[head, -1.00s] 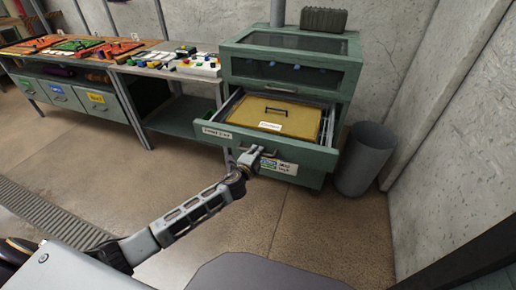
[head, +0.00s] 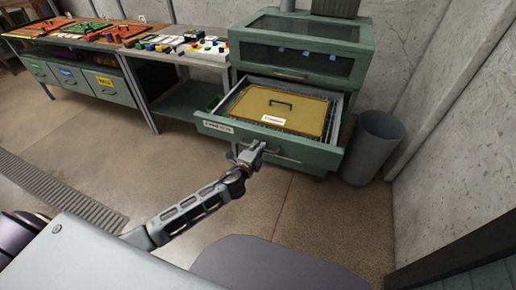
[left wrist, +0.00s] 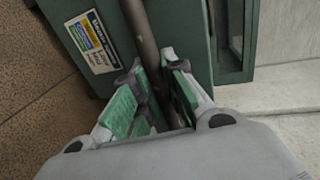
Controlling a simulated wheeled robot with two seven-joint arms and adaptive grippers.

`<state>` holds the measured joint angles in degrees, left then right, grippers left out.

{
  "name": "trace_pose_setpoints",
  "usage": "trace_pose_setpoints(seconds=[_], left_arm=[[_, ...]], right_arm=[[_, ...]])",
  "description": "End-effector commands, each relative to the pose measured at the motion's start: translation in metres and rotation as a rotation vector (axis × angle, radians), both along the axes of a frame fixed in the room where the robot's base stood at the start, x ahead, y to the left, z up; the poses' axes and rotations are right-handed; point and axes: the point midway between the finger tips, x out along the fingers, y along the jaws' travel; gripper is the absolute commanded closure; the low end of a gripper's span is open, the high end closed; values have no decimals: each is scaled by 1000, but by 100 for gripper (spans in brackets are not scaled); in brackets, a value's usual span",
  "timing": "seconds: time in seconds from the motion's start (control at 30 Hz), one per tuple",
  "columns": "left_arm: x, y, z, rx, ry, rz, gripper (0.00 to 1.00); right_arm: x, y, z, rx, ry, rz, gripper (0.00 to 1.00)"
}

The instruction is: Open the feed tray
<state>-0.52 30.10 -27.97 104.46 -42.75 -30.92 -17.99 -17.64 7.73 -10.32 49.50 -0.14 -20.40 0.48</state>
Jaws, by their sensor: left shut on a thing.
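The feed tray is a green drawer (head: 221,126) in the green cabinet, pulled out toward me. A yellow panel (head: 270,105) with a dark handle and a white label lies inside it. The drawer front carries a bar handle (head: 283,157). My left gripper (head: 252,151) is at this handle on the drawer front. In the left wrist view the green finger pads (left wrist: 155,95) are closed around the dark handle bar (left wrist: 146,45). My right gripper is in neither current view.
The cabinet (head: 300,68) stands against the concrete wall, with a grey bin (head: 372,148) at its right. A workbench (head: 181,57) with colourful parts stands at its left. A floor grate (head: 60,195) runs at left. The floor before the drawer is clear.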

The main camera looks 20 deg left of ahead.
Motion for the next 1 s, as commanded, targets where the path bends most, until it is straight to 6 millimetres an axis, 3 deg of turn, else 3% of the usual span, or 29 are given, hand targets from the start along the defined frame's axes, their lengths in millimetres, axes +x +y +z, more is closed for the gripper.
trace_pose_setpoints(seconds=[0.03,0.07,0.1,0.23,0.43,0.67,1.0], left_arm=[[0,0,-1,0,2,0,100],[0,0,-1,0,2,0,84],[0,0,-1,0,2,0,79],[0,0,-1,0,2,0,65],[0,0,0,0,1,0,65],[-2,0,0,0,1,0,65],[-20,1,4,0,1,-1,65]], right_arm=[[-1,0,0,0,2,0,60],[-2,0,0,0,2,0,60],[-3,0,-1,0,4,0,60],[-9,0,-1,0,9,0,60],[-16,0,-2,-1,17,0,60],[-7,-2,-1,-3,8,-1,60],[-7,-1,-1,-1,8,0,60]])
